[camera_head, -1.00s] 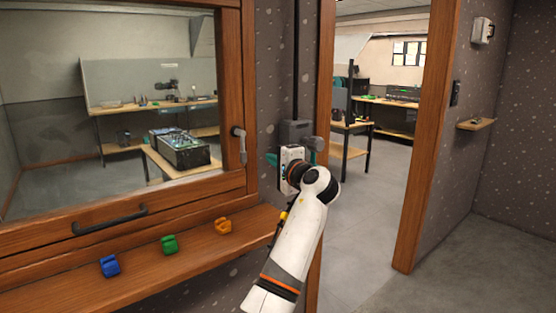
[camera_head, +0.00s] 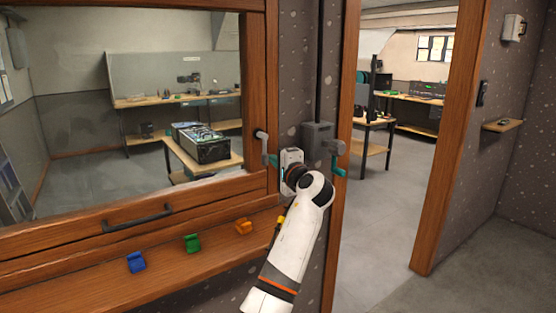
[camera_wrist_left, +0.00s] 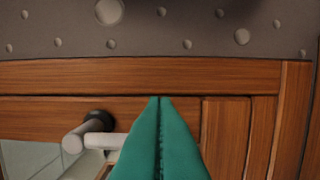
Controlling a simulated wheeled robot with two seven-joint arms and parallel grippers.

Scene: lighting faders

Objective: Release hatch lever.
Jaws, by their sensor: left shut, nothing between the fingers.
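The hatch lever (camera_head: 263,140) is a grey handle on the right stile of the wooden window frame, hanging down in the head view. In the left wrist view the pale lever (camera_wrist_left: 84,138) with its dark round base sits just left of my fingers. My left gripper (camera_head: 270,159) is shut and empty, its teal fingertips by the lever's lower end. In the left wrist view the fingers (camera_wrist_left: 159,100) are pressed together and hide part of the lever. I cannot tell whether they touch it. My right gripper is not in view.
A black pull handle (camera_head: 138,218) is on the lower sash. Blue (camera_head: 136,262), green (camera_head: 192,243) and orange (camera_head: 243,227) clips lie on the wooden ledge (camera_head: 70,285). A doorway opens at right.

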